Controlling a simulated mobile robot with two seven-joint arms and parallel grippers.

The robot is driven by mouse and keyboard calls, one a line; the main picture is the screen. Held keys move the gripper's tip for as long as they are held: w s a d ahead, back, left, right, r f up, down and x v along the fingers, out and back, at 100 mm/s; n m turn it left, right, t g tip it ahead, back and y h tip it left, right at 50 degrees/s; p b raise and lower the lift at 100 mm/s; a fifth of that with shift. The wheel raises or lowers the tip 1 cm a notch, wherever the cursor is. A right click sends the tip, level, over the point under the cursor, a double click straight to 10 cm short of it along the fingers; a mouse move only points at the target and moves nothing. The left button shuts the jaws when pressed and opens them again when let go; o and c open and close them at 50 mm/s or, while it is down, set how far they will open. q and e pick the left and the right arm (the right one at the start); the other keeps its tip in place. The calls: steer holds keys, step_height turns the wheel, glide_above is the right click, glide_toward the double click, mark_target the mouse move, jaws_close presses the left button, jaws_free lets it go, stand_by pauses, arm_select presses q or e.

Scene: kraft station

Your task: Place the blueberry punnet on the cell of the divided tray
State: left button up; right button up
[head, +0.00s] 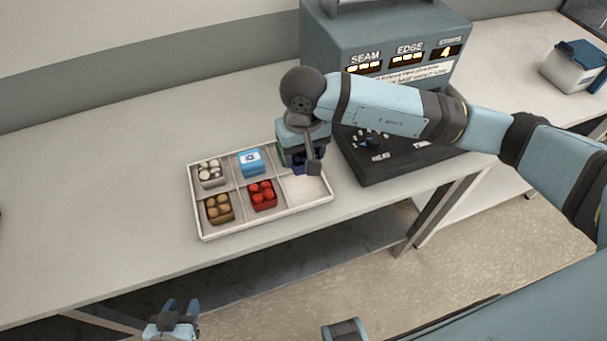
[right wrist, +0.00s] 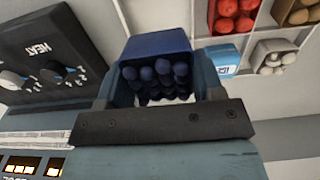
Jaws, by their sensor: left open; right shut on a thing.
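My right gripper (head: 302,165) is shut on the blueberry punnet (head: 299,158), a dark blue tub. In the right wrist view the punnet (right wrist: 157,50) sits between the two fingers, with its dark round berries showing. The gripper and punnet are over the right end of the white divided tray (head: 206,233). The front right cell (head: 304,190) shows bare white. The back right cell is mostly hidden by my gripper; a bit of green shows there. The gap between punnet and tray is hard to judge. My left gripper (head: 182,308) is open and empty, low in front of the table.
Other cells hold mushrooms (head: 211,173), a blue and white box (head: 250,162), brown round items (head: 219,208) and red round items (head: 263,195). A machine (head: 385,45) with a dark control panel (head: 375,150) stands right of the tray. A lidded tub (head: 575,68) is far right. The table's left is clear.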

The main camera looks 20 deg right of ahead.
mark_target(303, 189)
step_height(303, 189, down, 10)
steer(key=shift+r+p, duration=0.25)
steer(key=shift+p, duration=0.25)
steer(key=shift+f+b, duration=0.2)
steer(key=shift+b, duration=0.1)
steer(key=o, duration=0.9)
steer(key=shift+r, duration=0.1)
steer(key=shift+o, duration=0.2)
steer(key=shift+r, duration=0.1)
steer(key=shift+r+p, duration=0.25)
steer(key=shift+p, duration=0.2)
step_height(303, 189, up, 12)
steer(key=shift+f+b, duration=0.2)
steer(key=shift+b, duration=1)
